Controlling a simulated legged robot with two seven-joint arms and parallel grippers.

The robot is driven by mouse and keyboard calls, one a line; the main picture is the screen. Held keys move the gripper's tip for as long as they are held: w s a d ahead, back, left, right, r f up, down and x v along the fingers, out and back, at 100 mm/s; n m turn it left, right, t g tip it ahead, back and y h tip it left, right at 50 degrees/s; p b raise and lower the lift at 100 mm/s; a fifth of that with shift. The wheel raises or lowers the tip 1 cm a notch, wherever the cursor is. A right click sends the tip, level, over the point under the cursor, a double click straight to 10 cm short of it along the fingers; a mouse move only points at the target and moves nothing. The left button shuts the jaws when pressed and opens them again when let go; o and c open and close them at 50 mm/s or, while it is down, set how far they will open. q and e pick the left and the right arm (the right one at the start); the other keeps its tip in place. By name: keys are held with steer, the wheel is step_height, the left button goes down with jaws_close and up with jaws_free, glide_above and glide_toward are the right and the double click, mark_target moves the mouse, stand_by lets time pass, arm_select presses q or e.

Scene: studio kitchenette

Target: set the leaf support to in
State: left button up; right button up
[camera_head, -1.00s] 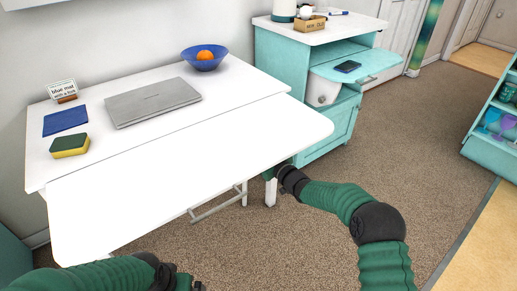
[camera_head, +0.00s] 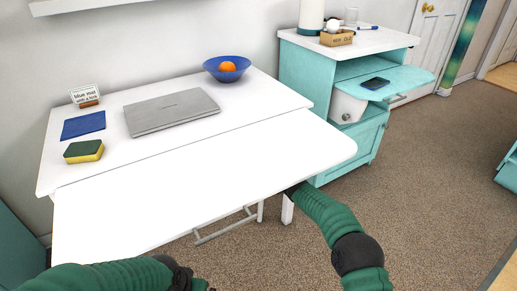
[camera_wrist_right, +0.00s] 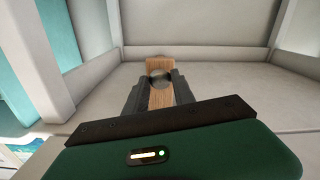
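The white table has a raised front leaf (camera_head: 200,180). In the right wrist view, a wooden bar (camera_wrist_right: 160,64) with a round grey knob (camera_wrist_right: 160,78), apparently the leaf support, lies under the tabletop. My right gripper (camera_wrist_right: 160,84) has one dark finger on each side of the bar, with the tips by the knob; whether they press on it is unclear. In the head view my right arm (camera_head: 328,215) reaches under the leaf's right end, which hides its gripper. My left gripper (camera_head: 190,285) is cut off at the bottom edge, its fingers not clear.
On the table are a laptop (camera_head: 170,112), a blue bowl (camera_head: 228,68) with an orange, a blue mat (camera_head: 83,125), a sponge (camera_head: 84,151) and a sign (camera_head: 85,96). A grey rail (camera_head: 225,227) is below the leaf.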

steer(key=o, duration=0.4)
steer(key=shift+w+a, duration=0.2)
steer(key=shift+o, duration=0.2)
steer(key=shift+s+d, duration=0.1)
steer(key=shift+d, duration=0.05)
steer(key=p+v, duration=0.6)
steer(key=v, duration=1)
steer(key=shift+s+p, duration=0.3)
steer(key=shift+p, duration=0.1)
steer(key=shift+d, duration=0.15)
